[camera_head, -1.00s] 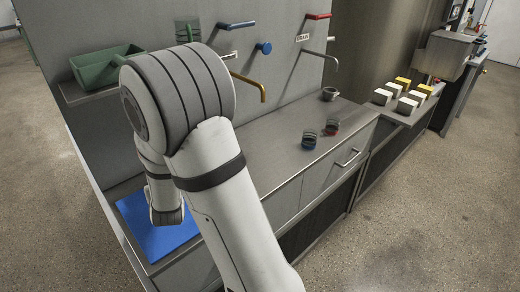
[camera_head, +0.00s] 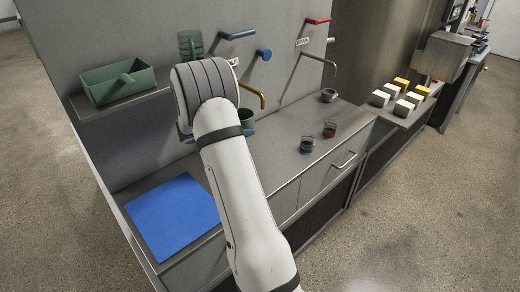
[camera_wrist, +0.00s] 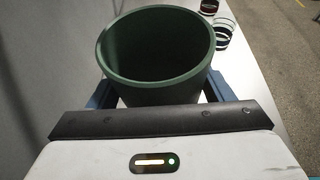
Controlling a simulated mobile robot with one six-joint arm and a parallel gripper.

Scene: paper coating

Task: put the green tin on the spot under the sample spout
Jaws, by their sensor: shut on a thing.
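The green tin (camera_wrist: 155,55) is upright, round and open-topped; it fills the upper middle of the wrist view. My gripper (camera_wrist: 160,92) is shut on it, with a blue finger on each side. In the head view part of the tin (camera_head: 247,118) shows just right of my arm, close to the brass spout (camera_head: 252,92). My arm hides most of the gripper there. A grey spout (camera_head: 320,60) hangs farther right, above a small grey bowl (camera_head: 328,95). I cannot read which label marks the sample spout, and no spot under the brass spout is visible.
A blue mat (camera_head: 172,215) lies left on the counter. A blue-based glass (camera_head: 307,144) and a red-based glass (camera_head: 330,130) stand on the counter to the right. A green tray (camera_head: 118,84) and a green mug (camera_head: 190,43) are on the shelf.

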